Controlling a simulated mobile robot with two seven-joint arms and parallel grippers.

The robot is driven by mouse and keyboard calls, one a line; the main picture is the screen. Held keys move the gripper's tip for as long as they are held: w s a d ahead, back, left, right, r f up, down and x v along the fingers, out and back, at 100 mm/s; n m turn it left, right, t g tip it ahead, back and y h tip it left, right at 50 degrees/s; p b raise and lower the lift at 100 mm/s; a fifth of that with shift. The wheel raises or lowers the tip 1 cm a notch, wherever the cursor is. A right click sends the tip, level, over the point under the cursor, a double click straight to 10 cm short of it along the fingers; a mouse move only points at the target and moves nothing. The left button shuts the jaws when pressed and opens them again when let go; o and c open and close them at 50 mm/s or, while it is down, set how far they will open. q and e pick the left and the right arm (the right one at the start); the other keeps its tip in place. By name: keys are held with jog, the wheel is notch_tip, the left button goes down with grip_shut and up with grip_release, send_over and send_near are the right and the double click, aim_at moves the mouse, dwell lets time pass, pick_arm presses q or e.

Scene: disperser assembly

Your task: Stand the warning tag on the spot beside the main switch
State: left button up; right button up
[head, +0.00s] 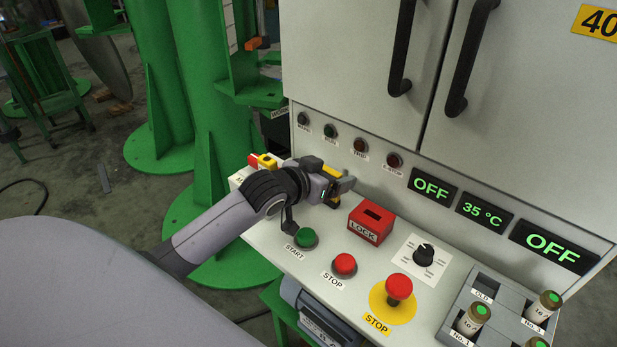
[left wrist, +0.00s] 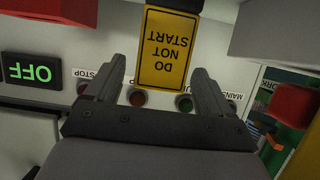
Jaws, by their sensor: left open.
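The yellow warning tag, marked DO NOT START, shows upside down between my left fingertips in the left wrist view (left wrist: 168,48). In the head view only bits of its yellow (head: 333,203) show around the gripper. My left gripper (head: 338,186) is open, with a finger on each side of the tag and gaps visible in the wrist view (left wrist: 161,75). The red and yellow main switch (head: 262,161) is left of the gripper, partly hidden by my arm. My right gripper is not in view.
The red LOCK box (head: 371,222) stands just right of the gripper. The green START button (head: 306,238) is in front, with a red STOP button (head: 344,265), a dial (head: 423,254) and an emergency stop (head: 398,289) further right. The cabinet front (head: 345,130) rises behind.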

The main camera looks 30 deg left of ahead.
pick_arm(q)
jog(key=p+v, duration=0.1)
jog(key=v, duration=0.9)
jog(key=shift+f, duration=0.1)
